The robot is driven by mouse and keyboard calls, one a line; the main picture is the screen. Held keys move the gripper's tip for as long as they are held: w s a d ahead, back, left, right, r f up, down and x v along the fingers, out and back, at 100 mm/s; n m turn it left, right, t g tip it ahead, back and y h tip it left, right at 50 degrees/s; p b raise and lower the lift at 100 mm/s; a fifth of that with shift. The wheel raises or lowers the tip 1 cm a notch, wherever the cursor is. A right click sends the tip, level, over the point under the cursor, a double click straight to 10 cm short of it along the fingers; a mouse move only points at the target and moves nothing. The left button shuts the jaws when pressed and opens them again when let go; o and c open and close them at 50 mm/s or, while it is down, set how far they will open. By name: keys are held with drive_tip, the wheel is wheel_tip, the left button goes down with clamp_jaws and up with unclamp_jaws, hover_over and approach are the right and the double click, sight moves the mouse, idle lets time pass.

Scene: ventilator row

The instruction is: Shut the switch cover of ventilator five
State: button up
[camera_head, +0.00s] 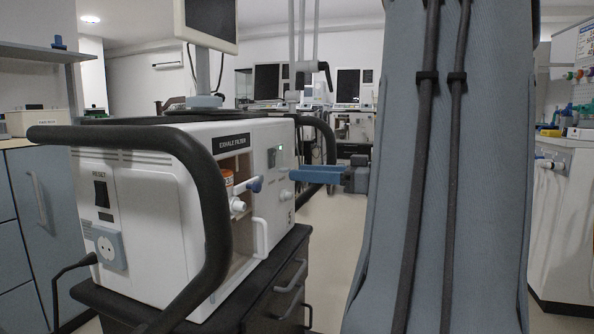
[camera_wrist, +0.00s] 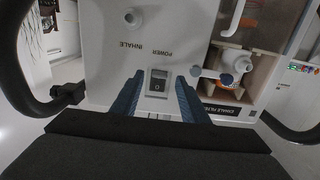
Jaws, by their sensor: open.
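The ventilator (camera_head: 150,215) is a white box standing on a dark cart. Its front panel has a power switch (camera_head: 271,158), a black rocker in a grey frame, which also shows in the wrist view (camera_wrist: 158,82) under the word POWER. A pale upright piece (camera_head: 280,149) shows beside the switch in the head view; I cannot tell for sure whether it is the switch cover. My gripper (camera_head: 292,174) is in front of this panel, open and empty. In the wrist view its blue fingers (camera_wrist: 159,92) lie on either side of the switch; contact cannot be told.
A black handle bar (camera_head: 215,215) curves around the ventilator's near side. An open exhale filter bay (camera_wrist: 262,75) with a white and orange filter (camera_wrist: 232,75) is beside the switch. An inhale port (camera_wrist: 131,18) projects from the panel. Clear floor (camera_head: 335,235) lies right of the cart.

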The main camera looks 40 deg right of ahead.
drive_tip(key=shift+p+v, duration=0.4)
drive_tip(key=shift+v, duration=1.9)
